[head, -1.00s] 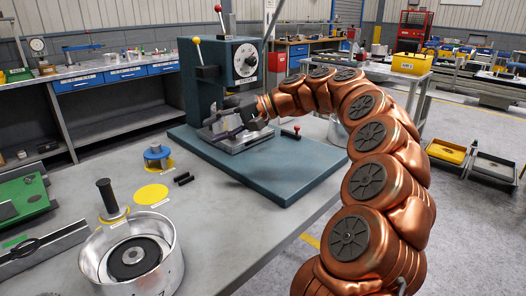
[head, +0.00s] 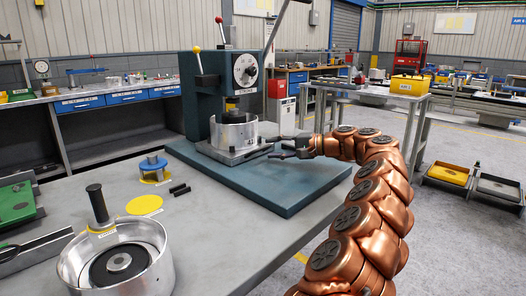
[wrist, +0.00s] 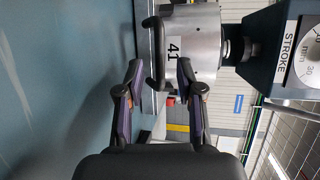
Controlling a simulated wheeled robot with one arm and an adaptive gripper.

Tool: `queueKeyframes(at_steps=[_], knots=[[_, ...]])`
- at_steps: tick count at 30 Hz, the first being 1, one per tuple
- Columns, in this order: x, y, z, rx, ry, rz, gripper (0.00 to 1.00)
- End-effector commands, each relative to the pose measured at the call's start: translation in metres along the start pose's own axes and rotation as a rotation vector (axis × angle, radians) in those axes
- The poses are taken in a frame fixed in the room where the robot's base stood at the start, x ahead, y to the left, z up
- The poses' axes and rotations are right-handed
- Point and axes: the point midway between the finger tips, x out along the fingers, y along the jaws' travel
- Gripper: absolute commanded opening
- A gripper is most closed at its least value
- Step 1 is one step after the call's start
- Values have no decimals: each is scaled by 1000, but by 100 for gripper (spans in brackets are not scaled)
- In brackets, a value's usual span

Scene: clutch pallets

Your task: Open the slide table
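The slide table (head: 238,157) is a grey plate low at the front of the press (head: 199,99). A silver drum (head: 224,133) stands upright on it, under the press head. In the wrist view the drum (wrist: 193,45) carries the label 41. A dark curved handle (wrist: 152,50) shows beside the drum, between the fingertips in the picture; I cannot tell whether they touch it. My gripper (head: 272,147) is open at the right of the slide table, above the blue-green base plate. Its two fingers (wrist: 159,68) are apart in the wrist view.
A second silver drum (head: 159,274) stands at the front left of the grey bench (head: 205,222). A black-handled tool (head: 98,205), a yellow disc (head: 144,205) and a blue part (head: 153,164) are near it. The base plate's front (head: 285,196) is clear.

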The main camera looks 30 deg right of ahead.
Motion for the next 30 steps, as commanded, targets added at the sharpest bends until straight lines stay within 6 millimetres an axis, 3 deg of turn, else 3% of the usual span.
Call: queueKeyframes(at_steps=[7, 17, 28, 30], knots=[[35, 2, 1, 2, -3, 1, 37], [42, 1, 0, 1, -1, 1, 37], [42, 1, 0, 1, -1, 1, 0], [42, 1, 0, 1, -1, 1, 0]])
